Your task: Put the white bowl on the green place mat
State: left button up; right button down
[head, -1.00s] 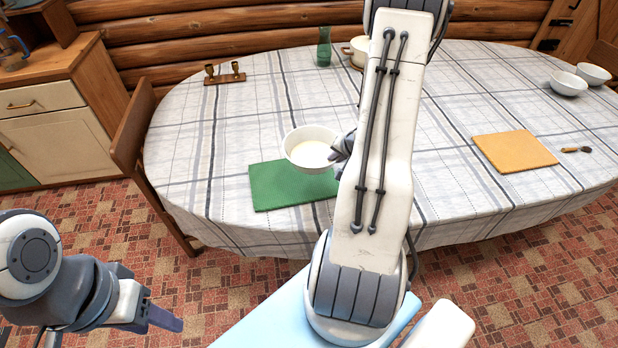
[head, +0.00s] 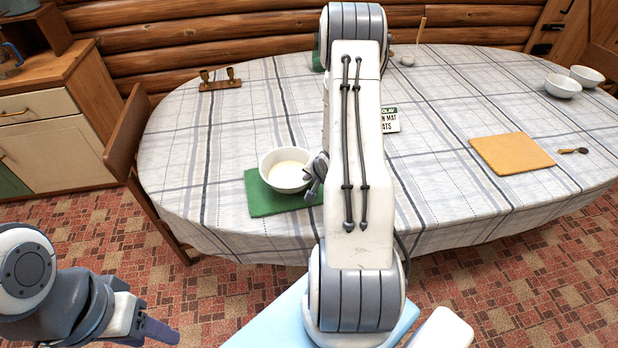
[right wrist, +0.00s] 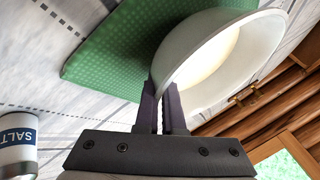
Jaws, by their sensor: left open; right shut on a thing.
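The white bowl (head: 280,182) has pale contents and appears over the green place mat (head: 262,201) in the head view. My right gripper (head: 316,176) is shut on the bowl's right-hand rim, with my arm hiding part of it. In the right wrist view the two fingers (right wrist: 165,112) pinch the rim of the bowl (right wrist: 225,75), with the green mat (right wrist: 115,50) beneath or behind. I cannot tell whether the bowl's base touches the mat. My left gripper (head: 158,328) is open and empty, low at the left, away from the table.
A salt container (right wrist: 16,150) stands near the right gripper. A brown candle holder (head: 220,82), an orange mat (head: 512,153), a spoon (head: 573,151), two bowls (head: 563,86) and a printed label (head: 390,121) are on the table. The cloth left of the mat is clear.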

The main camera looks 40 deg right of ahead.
jog(key=shift+f, duration=0.15)
jog(key=c, duration=1)
grip_release()
